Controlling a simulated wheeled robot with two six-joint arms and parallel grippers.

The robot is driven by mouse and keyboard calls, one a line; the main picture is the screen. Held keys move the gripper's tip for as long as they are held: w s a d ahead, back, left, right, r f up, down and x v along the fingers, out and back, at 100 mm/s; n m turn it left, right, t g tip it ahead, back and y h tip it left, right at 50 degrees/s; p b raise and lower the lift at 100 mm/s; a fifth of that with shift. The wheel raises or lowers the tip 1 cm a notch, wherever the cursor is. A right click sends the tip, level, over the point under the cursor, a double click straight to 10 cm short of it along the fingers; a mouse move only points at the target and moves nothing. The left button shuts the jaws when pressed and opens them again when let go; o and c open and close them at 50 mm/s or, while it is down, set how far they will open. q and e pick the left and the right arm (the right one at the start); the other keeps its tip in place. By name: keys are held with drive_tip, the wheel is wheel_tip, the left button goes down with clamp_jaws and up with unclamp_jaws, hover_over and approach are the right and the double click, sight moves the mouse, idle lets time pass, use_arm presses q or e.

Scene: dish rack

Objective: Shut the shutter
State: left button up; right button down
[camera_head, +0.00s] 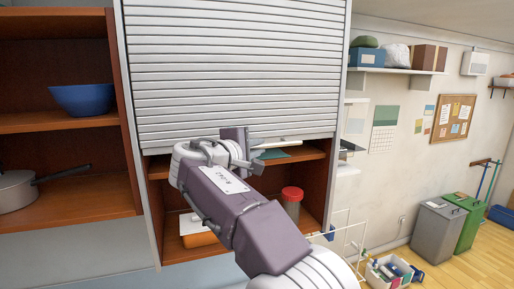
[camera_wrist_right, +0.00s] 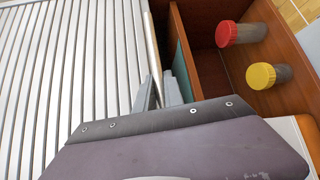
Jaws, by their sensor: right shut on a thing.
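The shutter (camera_head: 235,70) is a white slatted roller panel. It covers the upper part of the middle cabinet and leaves the lower part open. In the right wrist view the shutter (camera_wrist_right: 60,70) fills the left side. My right gripper (camera_head: 252,150) is at its bottom edge, near the middle. In the right wrist view the gripper (camera_wrist_right: 161,92) is shut on the shutter's bottom edge, with a finger on each side. The exact contact is partly hidden by my wrist. My left gripper is not in view.
Below the shutter, the open cabinet (camera_head: 319,187) holds a red-lidded jar (camera_head: 292,203); a yellow-lidded jar (camera_wrist_right: 268,75) shows in the right wrist view. Open shelves at left hold a blue bowl (camera_head: 83,98) and a pan (camera_head: 17,190). Bins (camera_head: 438,232) stand at right.

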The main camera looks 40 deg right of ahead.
wheel_tip(320, 180, down, 31)
drive_tip(key=b, duration=3)
drive_tip(key=shift+f+b, duration=0.1)
drive_tip(key=shift+b, duration=0.2)
drive_tip(key=shift+f+b, duration=1.4)
drive_tip(key=shift+b, duration=0.05)
drive_tip(key=c, duration=1)
unclamp_jaws()
drive_tip(key=shift+a+r, duration=0.15)
drive_tip(key=shift+c, duration=0.2)
drive_tip(key=v, duration=0.8)
